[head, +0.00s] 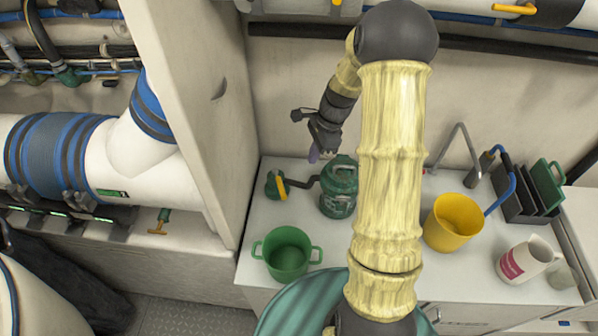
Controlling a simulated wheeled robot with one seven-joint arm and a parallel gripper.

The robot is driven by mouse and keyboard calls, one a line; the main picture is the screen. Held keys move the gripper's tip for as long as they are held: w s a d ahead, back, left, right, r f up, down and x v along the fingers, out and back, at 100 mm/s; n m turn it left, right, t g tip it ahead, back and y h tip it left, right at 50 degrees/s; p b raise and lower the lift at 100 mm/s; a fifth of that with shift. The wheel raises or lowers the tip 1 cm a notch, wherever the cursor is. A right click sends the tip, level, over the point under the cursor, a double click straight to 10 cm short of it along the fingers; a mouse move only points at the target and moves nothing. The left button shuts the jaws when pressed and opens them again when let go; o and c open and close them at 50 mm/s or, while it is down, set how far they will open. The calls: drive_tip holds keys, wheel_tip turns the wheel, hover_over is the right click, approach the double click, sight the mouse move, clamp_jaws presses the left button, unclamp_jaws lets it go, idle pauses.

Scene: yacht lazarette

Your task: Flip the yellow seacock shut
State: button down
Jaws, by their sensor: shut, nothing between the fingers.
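My gripper (314,154) hangs from my pale yellow arm near the back wall, pointing down. Its fingers are together and empty, just above and left of a green canister (338,190). An orange-yellow lever (514,9) lies roughly level along a dark pipe fitting at the top right edge, well away from my gripper. I cannot tell for sure which of these is the seacock.
The white counter (398,288) holds a green pot (288,253), a yellow bucket (453,222), a white jug (525,260) and a dark rack (525,193). A pale upright partition (195,90) stands left of my gripper. Dark pipe (290,30) runs along the back wall.

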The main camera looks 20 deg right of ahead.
sight(280, 185)
drive_tip(key=shift+s+f, duration=0.1)
drive_tip(key=shift+f, duration=0.3)
drive_tip(key=a+f+p, duration=0.1)
drive_tip(key=a+f, duration=0.5)
drive_tip(key=f, duration=0.3)
drive_tip(key=shift+a+p, duration=0.35)
drive_tip(key=shift+p, duration=0.05)
drive_tip(key=shift+a+f, duration=0.1)
drive_tip(key=shift+a, duration=0.1)
